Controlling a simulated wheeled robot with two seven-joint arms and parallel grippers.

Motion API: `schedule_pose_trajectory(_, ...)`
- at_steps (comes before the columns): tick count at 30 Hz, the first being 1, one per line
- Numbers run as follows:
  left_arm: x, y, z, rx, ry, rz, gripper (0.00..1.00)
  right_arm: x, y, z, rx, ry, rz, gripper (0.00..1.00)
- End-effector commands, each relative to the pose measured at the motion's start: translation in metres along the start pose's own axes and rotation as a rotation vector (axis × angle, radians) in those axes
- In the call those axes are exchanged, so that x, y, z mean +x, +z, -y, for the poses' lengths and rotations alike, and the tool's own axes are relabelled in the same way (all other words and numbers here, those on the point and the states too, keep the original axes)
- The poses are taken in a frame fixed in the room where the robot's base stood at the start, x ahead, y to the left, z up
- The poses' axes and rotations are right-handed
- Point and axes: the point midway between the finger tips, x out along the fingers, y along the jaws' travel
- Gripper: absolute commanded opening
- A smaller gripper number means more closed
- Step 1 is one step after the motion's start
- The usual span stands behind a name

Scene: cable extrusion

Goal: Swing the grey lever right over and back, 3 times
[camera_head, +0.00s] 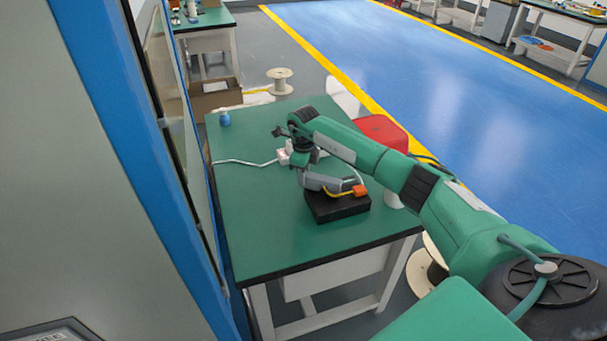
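A small machine with a black block base (338,207) stands near the right front part of the green table. Above the base is a grey bar-like part (322,182), which looks like the grey lever, with an orange piece (360,190) and a yellow strip at its right end. My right arm reaches in from the right and bends down at the wrist over the left end of the grey part. My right gripper (301,174) is small and merges with the grey part. Whether it touches the lever, and its fingers, cannot be made out. My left gripper is out of view.
A white cable (240,162) lies on the green table (255,225) and runs to a white piece (283,157) beside my wrist. A blue bottle (224,119) stands at the far left corner. A red object (380,129) is behind my forearm. The table's front left is clear.

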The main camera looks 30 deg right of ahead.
Motion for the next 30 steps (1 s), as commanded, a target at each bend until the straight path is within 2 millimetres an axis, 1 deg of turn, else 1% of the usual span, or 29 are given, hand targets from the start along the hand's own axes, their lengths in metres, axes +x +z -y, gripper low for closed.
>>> schedule_pose_trajectory(8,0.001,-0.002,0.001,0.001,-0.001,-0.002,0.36,0.000,0.000,-0.001,-0.006,0.000,0.000,0.00)
schedule_pose_trajectory(14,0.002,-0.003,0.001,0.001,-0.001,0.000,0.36,0.000,0.000,-0.006,-0.060,-0.001,0.001,0.00)
schedule_pose_trajectory(20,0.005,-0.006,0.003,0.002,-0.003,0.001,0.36,0.000,-0.002,-0.018,-0.186,-0.002,0.000,0.00)
schedule_pose_trajectory(30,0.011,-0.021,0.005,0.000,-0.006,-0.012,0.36,0.001,-0.013,-0.048,-0.499,-0.002,0.001,0.00)
